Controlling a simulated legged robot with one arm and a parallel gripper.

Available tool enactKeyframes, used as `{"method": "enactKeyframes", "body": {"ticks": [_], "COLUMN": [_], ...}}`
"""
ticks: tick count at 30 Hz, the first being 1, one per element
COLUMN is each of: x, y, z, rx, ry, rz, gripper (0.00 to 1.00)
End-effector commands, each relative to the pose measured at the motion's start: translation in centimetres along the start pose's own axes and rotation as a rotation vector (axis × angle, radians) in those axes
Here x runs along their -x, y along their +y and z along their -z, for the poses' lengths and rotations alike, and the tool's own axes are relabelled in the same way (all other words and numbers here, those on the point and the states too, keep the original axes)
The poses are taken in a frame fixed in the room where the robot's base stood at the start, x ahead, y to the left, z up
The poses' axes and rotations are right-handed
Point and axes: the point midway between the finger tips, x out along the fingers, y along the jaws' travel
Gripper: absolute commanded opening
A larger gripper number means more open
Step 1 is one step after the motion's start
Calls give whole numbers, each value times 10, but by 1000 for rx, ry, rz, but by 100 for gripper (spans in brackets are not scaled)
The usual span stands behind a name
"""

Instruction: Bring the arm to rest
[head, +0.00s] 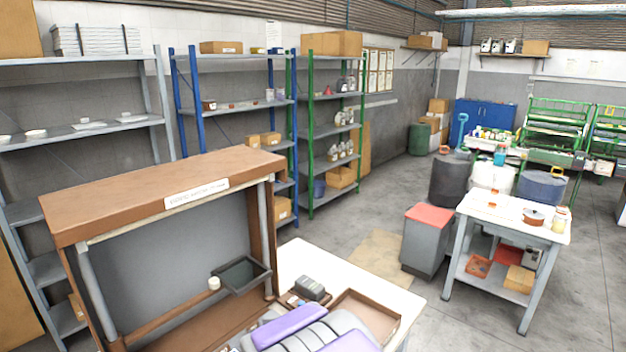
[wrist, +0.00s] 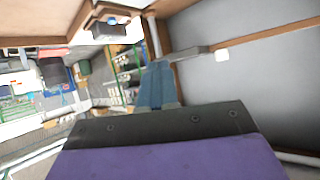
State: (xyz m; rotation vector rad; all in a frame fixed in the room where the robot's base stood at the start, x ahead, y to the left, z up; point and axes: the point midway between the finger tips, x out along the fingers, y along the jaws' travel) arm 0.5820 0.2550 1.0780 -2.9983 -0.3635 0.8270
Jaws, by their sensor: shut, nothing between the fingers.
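In the wrist view my gripper (wrist: 158,84) points away from the camera, its blue-grey fingers together past a dark plate and purple body. Nothing shows between the fingers. In the head view my purple and grey arm parts are low in the frame, over the near side of the workbench (head: 390,293); the fingertips cannot be made out there. A dark grey block-like item (head: 311,287) sits on a small brown base on the bench, just beyond my arm. I cannot tell whether it is the brush.
A brown-topped cabinet (head: 160,190) with a grey back panel stands left of my arm. A dark-framed square panel (head: 241,275) juts out inside it. A shallow brown tray (head: 368,315) lies right of my arm. Open floor (head: 370,240) lies beyond the bench; a second table (head: 515,215) stands right.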

Motion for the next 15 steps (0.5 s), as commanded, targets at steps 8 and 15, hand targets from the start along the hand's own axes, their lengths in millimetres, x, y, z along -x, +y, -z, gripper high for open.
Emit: {"method": "enactKeyframes", "body": {"ticks": [8, 15], "x": [85, 185], "y": [64, 107], "z": [-21, -56], "rx": [-55, -87], "ry": [-322, -601], "rz": [-39, -71], "gripper": [0, 0]}}
